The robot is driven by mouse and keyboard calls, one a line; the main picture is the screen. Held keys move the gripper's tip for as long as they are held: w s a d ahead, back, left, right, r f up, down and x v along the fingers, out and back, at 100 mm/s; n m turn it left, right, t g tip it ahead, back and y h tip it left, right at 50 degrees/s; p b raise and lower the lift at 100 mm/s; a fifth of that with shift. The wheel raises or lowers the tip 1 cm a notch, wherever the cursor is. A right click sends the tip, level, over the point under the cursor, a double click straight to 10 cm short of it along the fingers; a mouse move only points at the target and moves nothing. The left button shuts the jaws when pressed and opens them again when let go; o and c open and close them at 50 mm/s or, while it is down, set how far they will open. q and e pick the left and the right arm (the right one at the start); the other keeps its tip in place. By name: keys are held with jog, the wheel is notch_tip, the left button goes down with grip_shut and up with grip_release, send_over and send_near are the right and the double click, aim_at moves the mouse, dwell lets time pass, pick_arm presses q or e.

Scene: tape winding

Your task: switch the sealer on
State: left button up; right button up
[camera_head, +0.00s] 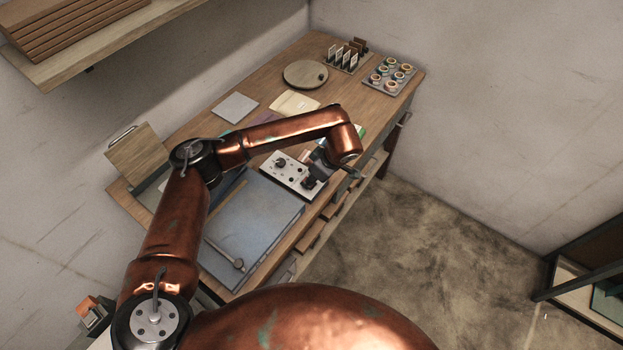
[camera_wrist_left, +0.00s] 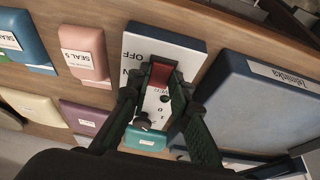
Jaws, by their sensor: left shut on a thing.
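The sealer (camera_head: 283,167) is a white-topped control box on the table in the head view. In the left wrist view its white panel (camera_wrist_left: 150,45) carries the printed word OFF, a partly covered second label and a dark knob (camera_wrist_left: 142,122). A red switch (camera_wrist_left: 160,74) stands on the panel between the fingertips. My left gripper (camera_wrist_left: 160,80) is shut on the red switch, its green-grey fingers at either side. In the head view my left gripper (camera_head: 318,172) is at the right end of the sealer, partly hidden by my arm. My right gripper is not in view.
A blue case (camera_head: 252,215) lies beside the sealer, with a metal tool on it. Labelled coloured blocks, including a pink one (camera_wrist_left: 84,52), lie near the panel. A round wooden disc (camera_head: 305,74) and a tray of rolls (camera_head: 390,76) stand at the far end.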

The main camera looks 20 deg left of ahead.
pick_arm(q)
grip_shut()
jog(key=shift+w+a+g+h+b, duration=0.2)
jog(key=shift+a+g+h+b, duration=0.3)
jog(key=shift+h, duration=0.6)
jog(key=shift+a+h+b, duration=0.15)
jog(key=shift+h+b, duration=0.4)
jog(key=shift+h, duration=0.25)
jog(key=shift+g+h, duration=0.4)
jog(key=shift+r, duration=0.1)
jog(key=o, duration=0.9)
grip_release()
jog(key=shift+c, duration=0.2)
